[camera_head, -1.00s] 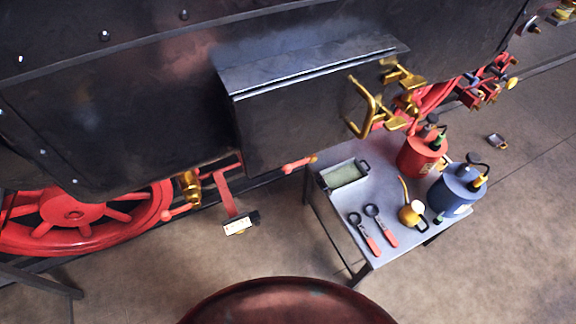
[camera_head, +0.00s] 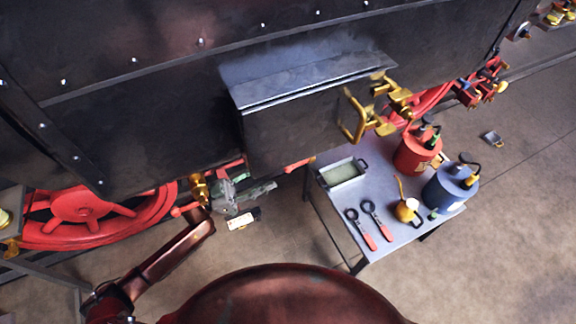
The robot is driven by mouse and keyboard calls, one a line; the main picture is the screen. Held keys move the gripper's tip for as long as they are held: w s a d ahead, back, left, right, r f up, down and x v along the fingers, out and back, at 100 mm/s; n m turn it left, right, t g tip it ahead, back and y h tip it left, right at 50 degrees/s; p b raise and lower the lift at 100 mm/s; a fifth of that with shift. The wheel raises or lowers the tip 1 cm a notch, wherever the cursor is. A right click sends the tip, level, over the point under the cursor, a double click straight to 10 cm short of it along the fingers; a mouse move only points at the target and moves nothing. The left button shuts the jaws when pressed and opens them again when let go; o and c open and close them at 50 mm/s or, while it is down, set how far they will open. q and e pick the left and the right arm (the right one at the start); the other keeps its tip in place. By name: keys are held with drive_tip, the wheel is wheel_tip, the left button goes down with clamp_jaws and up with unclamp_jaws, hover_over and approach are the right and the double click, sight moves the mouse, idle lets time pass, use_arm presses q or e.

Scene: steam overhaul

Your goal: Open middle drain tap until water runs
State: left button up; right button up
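A brass drain tap (camera_head: 199,188) with a red lever (camera_head: 184,210) hangs under the dark locomotive body, beside the red wheel. Another red lever (camera_head: 298,165) shows below the dark box farther right; its tap is hidden. I cannot tell which one is the middle tap. My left gripper (camera_head: 268,188), dark grey, is just right of the brass tap, under the box, its fingers pointing right. It hides most of a red strip. Whether its fingers are apart, or touch anything, is too small to tell. No running water shows. My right gripper is out of view.
A grey table (camera_head: 345,200) at right holds a tray (camera_head: 343,174), two red-handled tools (camera_head: 370,222), a small brass oil can (camera_head: 404,209), a red can (camera_head: 414,152) and a blue can (camera_head: 450,188). A white tag (camera_head: 240,220) sits below my gripper. The dark box (camera_head: 290,132) overhangs it.

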use_arm(q)
drive_tip(key=x, duration=0.5)
drive_tip(key=p+x, duration=0.1)
drive_tip(key=x, duration=0.2)
drive_tip(key=shift+s+r, duration=0.2)
drive_tip(key=shift+s, duration=0.05)
drive_tip(key=shift+c, duration=0.6)
clamp_jaws()
